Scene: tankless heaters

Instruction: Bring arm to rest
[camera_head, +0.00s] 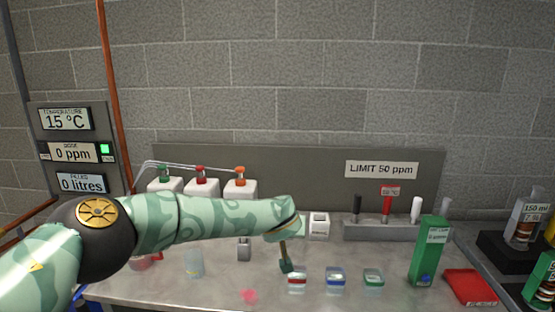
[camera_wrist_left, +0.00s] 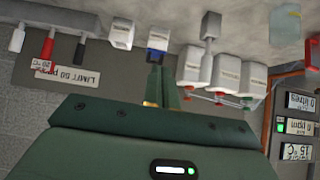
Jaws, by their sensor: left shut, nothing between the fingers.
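My left arm reaches in from the left across the bench in the head view. Its gripper (camera_head: 286,265) hangs down over the bench, just behind the small red-banded box (camera_head: 297,282). In the left wrist view, which shows the scene upside down, the narrow fingers (camera_wrist_left: 160,80) are together with nothing held. I cannot tell whether the fingertips touch the bench. My right gripper is in neither view.
Small boxes with blue (camera_head: 336,280) and green (camera_head: 373,279) stand close by. White bottles (camera_head: 241,188) stand behind my arm. A grey rack (camera_head: 382,231) is at the back.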

